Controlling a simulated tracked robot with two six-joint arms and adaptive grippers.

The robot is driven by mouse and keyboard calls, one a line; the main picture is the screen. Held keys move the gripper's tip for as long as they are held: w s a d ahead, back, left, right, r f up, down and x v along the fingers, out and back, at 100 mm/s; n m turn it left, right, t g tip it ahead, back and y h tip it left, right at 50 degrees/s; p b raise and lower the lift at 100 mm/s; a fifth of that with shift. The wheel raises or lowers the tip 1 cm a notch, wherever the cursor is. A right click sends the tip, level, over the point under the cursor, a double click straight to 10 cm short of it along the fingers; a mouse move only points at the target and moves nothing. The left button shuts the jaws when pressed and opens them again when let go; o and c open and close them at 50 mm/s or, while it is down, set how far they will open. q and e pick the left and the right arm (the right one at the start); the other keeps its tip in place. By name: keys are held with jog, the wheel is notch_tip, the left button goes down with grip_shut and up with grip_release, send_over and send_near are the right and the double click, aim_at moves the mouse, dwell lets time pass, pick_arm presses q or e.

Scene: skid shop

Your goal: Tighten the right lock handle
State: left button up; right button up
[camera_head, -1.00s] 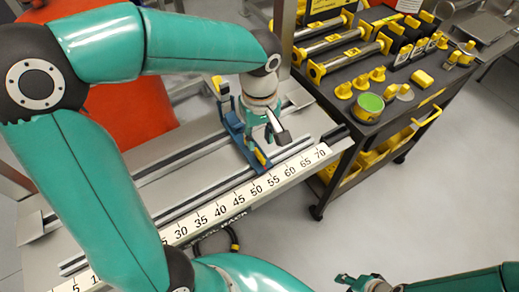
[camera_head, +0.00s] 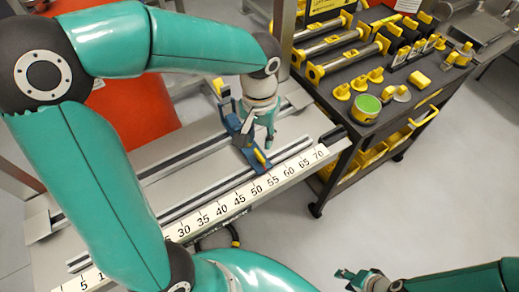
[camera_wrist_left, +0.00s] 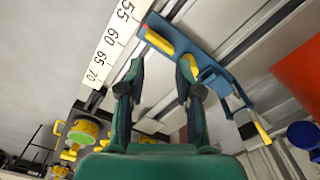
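A blue carriage (camera_head: 232,124) sits across the rails of the bench, with a yellow handle (camera_head: 260,157) at its near right end and another yellow part (camera_head: 219,86) at its far end. In the left wrist view the blue carriage (camera_wrist_left: 184,50) lies beyond the fingertips, with one yellow handle (camera_wrist_left: 158,42) at the top and another (camera_wrist_left: 262,132) at right. My left gripper (camera_head: 260,128) hangs over the carriage; the wrist view shows its fingers (camera_wrist_left: 160,78) apart with nothing between them. My right gripper (camera_head: 362,279) is low at the bottom edge, away from the bench; its fingers are too small to read.
A numbered white scale (camera_head: 225,207) runs along the bench's near edge. A dark cart (camera_head: 345,95) with yellow-ended bars and small yellow parts stands at right. A red-orange drum (camera_head: 135,105) is behind the bench. The grey floor at right is clear.

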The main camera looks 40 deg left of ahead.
pick_arm(q)
jog(key=shift+r+m, duration=0.15)
jog(key=shift+m, duration=1.25)
jog(key=m+p, duration=0.1)
jog(key=m, duration=0.1)
jog(key=shift+r+m+p, duration=0.3)
jog(key=shift+r+p, duration=0.1)
jog(key=shift+m, duration=0.8)
